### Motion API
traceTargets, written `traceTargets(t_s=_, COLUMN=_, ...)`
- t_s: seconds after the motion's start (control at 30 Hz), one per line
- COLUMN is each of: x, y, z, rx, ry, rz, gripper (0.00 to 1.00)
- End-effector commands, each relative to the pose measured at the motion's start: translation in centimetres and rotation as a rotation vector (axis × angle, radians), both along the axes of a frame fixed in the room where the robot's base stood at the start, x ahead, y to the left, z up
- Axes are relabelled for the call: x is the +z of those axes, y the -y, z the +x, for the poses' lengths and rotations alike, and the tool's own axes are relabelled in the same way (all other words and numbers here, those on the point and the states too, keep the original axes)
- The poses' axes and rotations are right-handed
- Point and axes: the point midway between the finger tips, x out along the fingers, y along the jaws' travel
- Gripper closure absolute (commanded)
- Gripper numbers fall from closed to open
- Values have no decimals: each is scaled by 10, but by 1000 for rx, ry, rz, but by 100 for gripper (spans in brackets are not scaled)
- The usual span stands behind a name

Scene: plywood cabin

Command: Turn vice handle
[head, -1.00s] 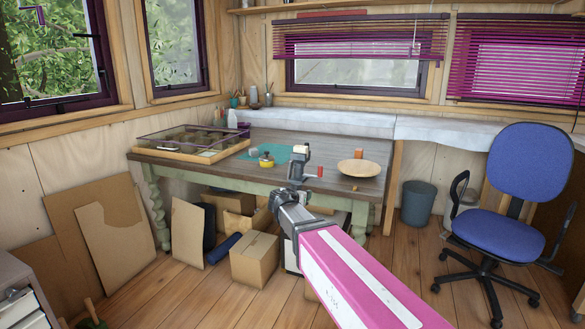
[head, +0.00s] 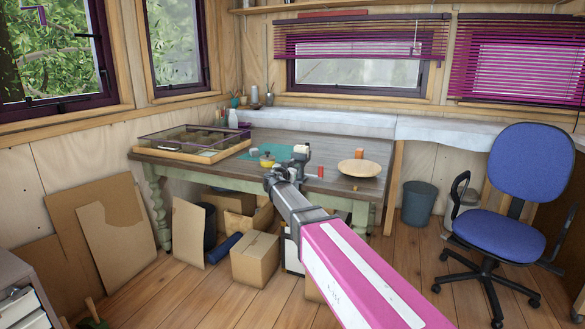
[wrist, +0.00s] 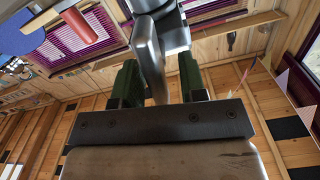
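The vice (head: 303,154) is a grey metal tool at the front edge of the workbench, partly covered by my arm in the head view. My gripper (head: 271,178) is at its left side, small and dark there. In the wrist view the two green fingers of my gripper (wrist: 158,82) stand apart. A smooth silver metal piece of the vice (wrist: 150,55) runs down between them, overlapping the left finger. A gap shows beside the right finger. I cannot tell which part is the handle, or whether a finger touches the metal.
Cardboard boxes (head: 255,258) lie below. A blue chair (head: 510,220) stands at the right.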

Motion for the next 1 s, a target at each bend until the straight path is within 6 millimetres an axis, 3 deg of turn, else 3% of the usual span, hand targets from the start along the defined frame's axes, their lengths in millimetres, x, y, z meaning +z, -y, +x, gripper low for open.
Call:
traceTargets(t_s=0.13, x=0, y=4, z=11, rx=-1, ry=0, rz=0, gripper=62)
traceTargets(t_s=0.47, x=0, y=5, z=12, rx=-1, ry=0, rz=0, gripper=62)
traceTargets(t_s=0.57, x=0, y=5, z=12, rx=-1, ry=0, rz=0, gripper=94)
traceTargets(t_s=0.6, x=0, y=5, z=12, rx=-1, ry=0, rz=0, gripper=100)
traceTargets(t_s=1.0, x=0, y=5, z=12, rx=-1, ry=-17, rz=-47, gripper=100)
